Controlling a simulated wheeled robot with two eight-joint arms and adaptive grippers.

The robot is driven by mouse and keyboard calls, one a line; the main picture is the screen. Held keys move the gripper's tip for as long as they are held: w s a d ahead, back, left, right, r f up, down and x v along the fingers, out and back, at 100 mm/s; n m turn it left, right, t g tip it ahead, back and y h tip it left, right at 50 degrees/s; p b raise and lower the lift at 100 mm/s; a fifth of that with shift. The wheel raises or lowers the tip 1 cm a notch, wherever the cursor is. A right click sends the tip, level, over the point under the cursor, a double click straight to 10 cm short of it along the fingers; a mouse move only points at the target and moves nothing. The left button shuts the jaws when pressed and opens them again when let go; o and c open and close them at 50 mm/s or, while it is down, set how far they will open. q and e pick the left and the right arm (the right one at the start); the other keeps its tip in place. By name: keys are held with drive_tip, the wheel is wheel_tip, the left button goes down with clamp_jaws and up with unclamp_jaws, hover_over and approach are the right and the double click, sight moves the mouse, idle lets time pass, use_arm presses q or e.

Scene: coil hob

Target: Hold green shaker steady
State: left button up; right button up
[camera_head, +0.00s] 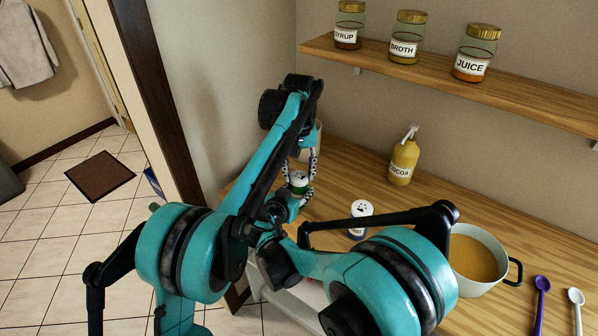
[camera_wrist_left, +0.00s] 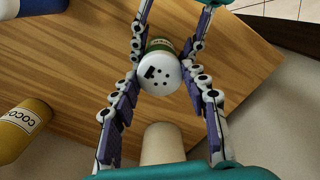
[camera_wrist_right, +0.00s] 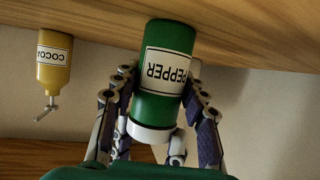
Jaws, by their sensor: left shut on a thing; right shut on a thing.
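The green shaker (camera_head: 299,184), labelled PEPPER with a white cap, stands upright near the left end of the wooden counter. My left gripper (camera_wrist_left: 162,70) reaches down from above with its fingers shut on the shaker's sides; the holed cap faces the left wrist camera. My right gripper (camera_wrist_right: 158,84) is shut on the same shaker from the side, lower down. The right wrist view is upside down and shows the green body (camera_wrist_right: 167,105) between the fingers, its base at the wood. In the head view the arms partly hide the shaker.
A white-capped blue shaker (camera_head: 361,212) stands close by on the right. A cocoa bottle (camera_head: 403,160) is behind it, and a pot of orange soup (camera_head: 473,260) is farther right, beside a purple spoon (camera_head: 541,290). A pale cylinder (camera_wrist_left: 162,145) stands near the left gripper.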

sight(299, 176)
use_arm(q)
drive_tip(key=shift+n, duration=0.7)
drive_tip(key=o, duration=1.2)
wheel_tip(299, 176, up, 12)
drive_tip(key=shift+f, duration=0.1)
